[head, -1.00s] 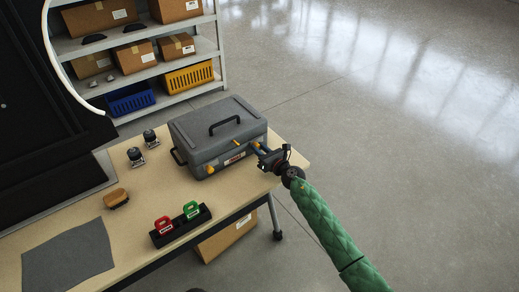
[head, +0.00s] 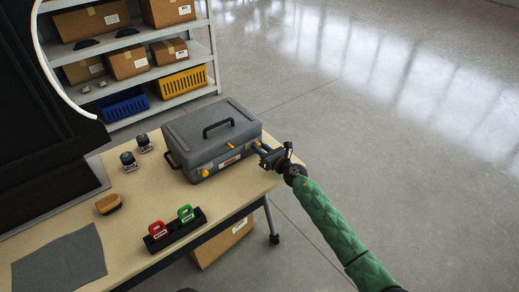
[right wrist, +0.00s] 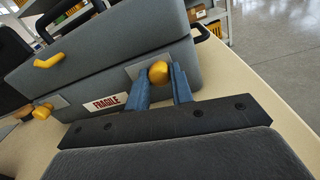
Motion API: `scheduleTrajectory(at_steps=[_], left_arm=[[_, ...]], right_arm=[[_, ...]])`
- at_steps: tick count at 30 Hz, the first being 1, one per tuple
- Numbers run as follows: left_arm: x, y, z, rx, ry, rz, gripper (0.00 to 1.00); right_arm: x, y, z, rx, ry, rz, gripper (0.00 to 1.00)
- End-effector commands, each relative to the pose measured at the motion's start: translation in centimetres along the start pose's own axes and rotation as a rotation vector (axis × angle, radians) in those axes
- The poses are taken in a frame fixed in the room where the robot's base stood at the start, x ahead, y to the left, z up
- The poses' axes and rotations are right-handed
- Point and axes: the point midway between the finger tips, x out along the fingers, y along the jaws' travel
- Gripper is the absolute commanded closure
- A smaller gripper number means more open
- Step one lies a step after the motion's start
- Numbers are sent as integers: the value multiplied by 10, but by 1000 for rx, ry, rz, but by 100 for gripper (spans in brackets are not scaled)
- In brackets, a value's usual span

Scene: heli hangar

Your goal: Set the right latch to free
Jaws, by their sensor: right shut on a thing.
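A grey hard case (head: 211,140) with a black top handle stands closed on the table. Its front has a left latch with a yellow knob (head: 204,172) and a right latch with a yellow knob (right wrist: 158,71). My right gripper (head: 262,148) is at the right end of the case front. In the right wrist view its blue fingers (right wrist: 160,82) are on either side of the right latch's knob, shut on it. The fingers hide part of this latch, and its setting is not clear. My left gripper is not in view.
The wooden table (head: 135,190) also holds a rack (head: 175,230) with red and green padlock-like pieces, a brush (head: 108,204), two small dark-topped items and a grey mat (head: 60,262). A shelf (head: 135,50) with boxes stands behind. Open floor lies to the right.

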Motion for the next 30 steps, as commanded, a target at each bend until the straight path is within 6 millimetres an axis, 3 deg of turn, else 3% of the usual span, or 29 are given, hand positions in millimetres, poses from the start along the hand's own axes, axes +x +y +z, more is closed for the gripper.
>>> scheduleTrajectory(at_steps=[1, 4, 16, 30], left_arm=[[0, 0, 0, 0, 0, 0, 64], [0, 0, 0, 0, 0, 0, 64], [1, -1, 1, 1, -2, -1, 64], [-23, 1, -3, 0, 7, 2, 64]], right_arm=[[-1, -4, 2, -2, -2, -6, 75], [-1, -4, 2, -2, -2, -6, 56], [-7, -3, 0, -2, 0, -4, 55], [-68, -4, 0, -3, -1, -5, 55]])
